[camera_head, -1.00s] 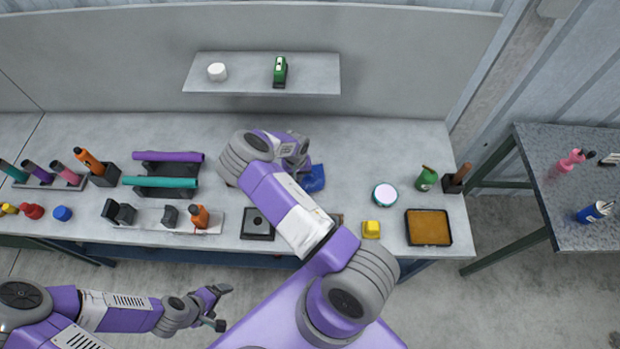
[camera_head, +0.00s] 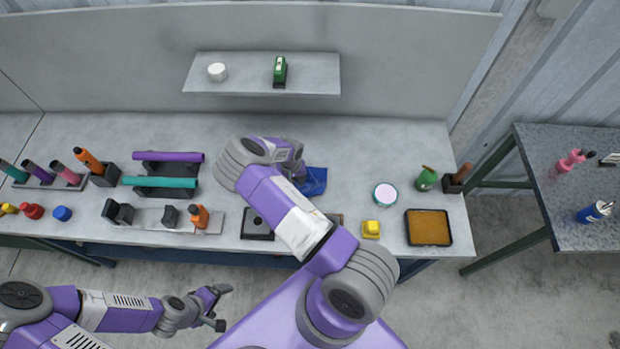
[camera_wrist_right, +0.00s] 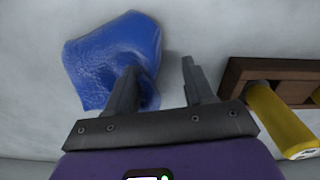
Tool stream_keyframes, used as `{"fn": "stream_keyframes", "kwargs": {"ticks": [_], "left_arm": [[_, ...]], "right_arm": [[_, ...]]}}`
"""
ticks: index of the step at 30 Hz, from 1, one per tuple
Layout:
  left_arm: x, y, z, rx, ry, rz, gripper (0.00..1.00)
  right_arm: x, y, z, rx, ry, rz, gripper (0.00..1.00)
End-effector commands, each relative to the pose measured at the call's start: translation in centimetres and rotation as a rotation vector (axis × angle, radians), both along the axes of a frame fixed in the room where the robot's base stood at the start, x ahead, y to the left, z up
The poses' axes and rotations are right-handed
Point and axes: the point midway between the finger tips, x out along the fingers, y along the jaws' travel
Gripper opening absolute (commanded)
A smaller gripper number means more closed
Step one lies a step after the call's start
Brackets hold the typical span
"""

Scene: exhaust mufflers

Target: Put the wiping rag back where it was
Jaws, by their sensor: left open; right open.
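The blue wiping rag (camera_head: 316,181) lies crumpled on the workbench, partly hidden by my right arm in the head view. In the right wrist view the rag (camera_wrist_right: 112,55) is at the upper left. My right gripper (camera_wrist_right: 162,72) is open there. Its left finger overlaps the rag's lower right edge in the picture, and its right finger is over bare bench; I see nothing held between them. In the head view the right gripper's fingers are hidden behind the arm. My left gripper (camera_head: 222,306) is open and empty, low in front of the bench.
A brown wooden holder (camera_wrist_right: 262,75) with a yellow cylinder (camera_wrist_right: 282,120) is right of the right gripper. Bench (camera_head: 345,150) behind the rag is clear.

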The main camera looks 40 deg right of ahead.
Motion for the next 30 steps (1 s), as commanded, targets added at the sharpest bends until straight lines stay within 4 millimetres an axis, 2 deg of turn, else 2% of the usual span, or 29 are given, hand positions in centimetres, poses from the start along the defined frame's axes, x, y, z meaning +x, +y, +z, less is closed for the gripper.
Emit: {"fn": "stream_keyframes", "kwargs": {"ticks": [7,19,27,30], "left_arm": [[0.0,0.0,0.2,0.0,0.0,0.0,0.87],[0.0,0.0,0.5,0.0,0.0,0.0,0.87],[0.0,0.0,0.5,0.0,0.0,0.0,0.87],[0.0,0.0,0.5,0.0,0.0,0.0,0.87]], "right_arm": [[0.0,0.2,0.5,0.001,0.001,0.0,0.53],[0.3,1.4,3.6,-0.001,-0.001,0.001,0.53],[0.7,3.5,8.3,0.001,-0.003,0.003,0.53],[0.8,3.9,9.5,-0.001,-0.001,0.002,0.53]]}}
